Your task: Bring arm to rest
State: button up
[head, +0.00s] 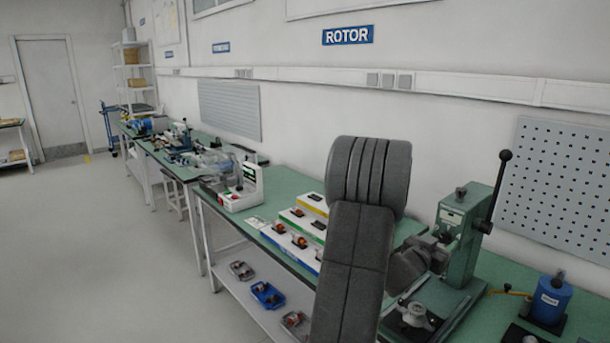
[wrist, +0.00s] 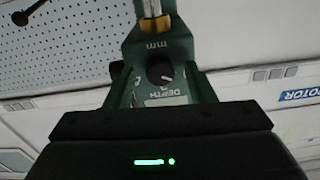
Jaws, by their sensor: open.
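My arm rises in the middle of the head view, its thick grey links in front of the green bench. My gripper (head: 424,259) is partly hidden behind the arm, close to the green press (head: 462,225). It is open; its fingertips are hard to make out and I cannot tell whether it touches the press. In the wrist view, my dark gripper housing with a green light fills the bottom. Beyond it the press (wrist: 158,75) appears upside down, with a dial marked DEPTH and a brass-coloured piece.
The green benchtop (head: 505,285) runs along the wall. Coloured trays (head: 292,228) with parts stand left of my arm. A blue cylinder (head: 551,299) stands at right. The press lever (head: 497,185) sticks up. A pegboard (head: 560,180) hangs behind. The floor (head: 110,250) at left is clear.

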jog(key=shift+a+m, duration=0.1)
jog(key=shift+m, duration=0.7)
jog(key=shift+b+v, duration=0.75)
jog(key=shift+v, duration=2.05)
jog(key=shift+a, duration=0.15)
